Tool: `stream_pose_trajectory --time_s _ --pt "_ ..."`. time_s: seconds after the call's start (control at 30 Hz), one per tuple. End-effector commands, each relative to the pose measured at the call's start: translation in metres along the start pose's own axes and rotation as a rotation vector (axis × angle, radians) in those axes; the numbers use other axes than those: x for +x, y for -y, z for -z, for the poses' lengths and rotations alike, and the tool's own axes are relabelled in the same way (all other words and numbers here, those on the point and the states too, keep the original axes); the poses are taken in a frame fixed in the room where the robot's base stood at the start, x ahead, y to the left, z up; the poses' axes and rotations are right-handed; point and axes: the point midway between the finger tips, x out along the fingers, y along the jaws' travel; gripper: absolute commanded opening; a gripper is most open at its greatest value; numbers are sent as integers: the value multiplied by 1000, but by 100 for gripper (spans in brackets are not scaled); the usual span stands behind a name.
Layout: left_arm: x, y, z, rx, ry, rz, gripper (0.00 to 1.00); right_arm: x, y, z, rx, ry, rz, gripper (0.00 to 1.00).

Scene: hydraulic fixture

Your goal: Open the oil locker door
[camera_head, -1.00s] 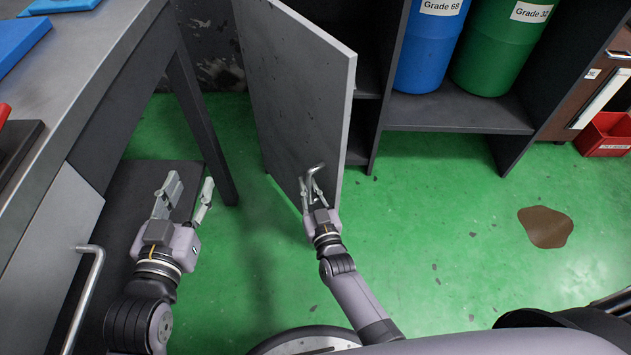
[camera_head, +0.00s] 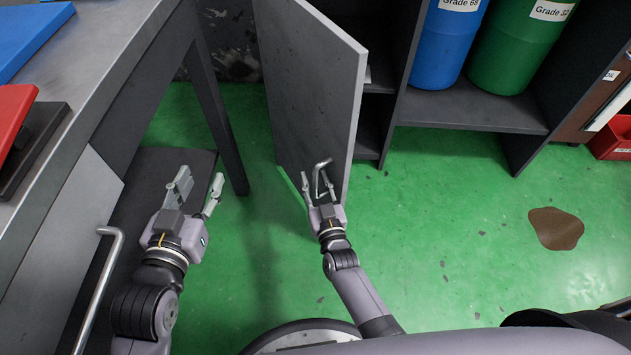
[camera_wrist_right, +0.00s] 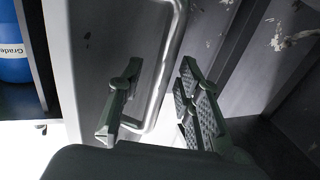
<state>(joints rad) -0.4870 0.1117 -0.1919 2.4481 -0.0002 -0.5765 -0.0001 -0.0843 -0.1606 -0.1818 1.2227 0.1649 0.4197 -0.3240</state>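The oil locker door (camera_head: 308,85) is a grey panel that stands swung wide open from the dark locker. Its bent metal handle (camera_head: 321,178) is low on the door face. My right gripper (camera_head: 317,188) is at the handle with its fingers spread. In the right wrist view the handle (camera_wrist_right: 167,75) passes between the open fingers (camera_wrist_right: 155,115), with a gap to the right finger. My left gripper (camera_head: 199,188) is open and empty beside the workbench, away from the door.
A grey workbench (camera_head: 100,75) with blue and red items stands at the left, its leg near the door. The locker shelf (camera_head: 470,108) holds a blue drum (camera_head: 447,45) and a green drum (camera_head: 515,45). A brown spill (camera_head: 556,228) lies on the otherwise open green floor.

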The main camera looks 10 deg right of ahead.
Motion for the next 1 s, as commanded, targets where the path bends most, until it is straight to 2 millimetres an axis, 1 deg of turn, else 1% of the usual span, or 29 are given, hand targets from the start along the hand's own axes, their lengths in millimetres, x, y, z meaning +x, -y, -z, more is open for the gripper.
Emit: stream_pose_trajectory --time_s 0.23,0.37,0.47,0.7,0.8,0.9,1.0 --pt "0 -1 0 -1 1 -2 40 0 0 0 0 0 0 33" --pt "0 -1 -1 -1 1 -2 40 -10 0 -1 0 2 0 33" --pt "0 -1 0 0 1 -2 40 -26 0 -2 0 3 0 33" --pt "0 0 0 0 1 -1 40 -79 0 -1 1 3 0 33" --pt "0 0 0 0 0 -1 40 -96 0 -1 0 3 1 33" --pt "0 0 0 0 0 -1 40 -109 0 -1 0 1 0 33" --pt "0 0 0 0 0 -1 40 -117 0 0 0 0 0 33"
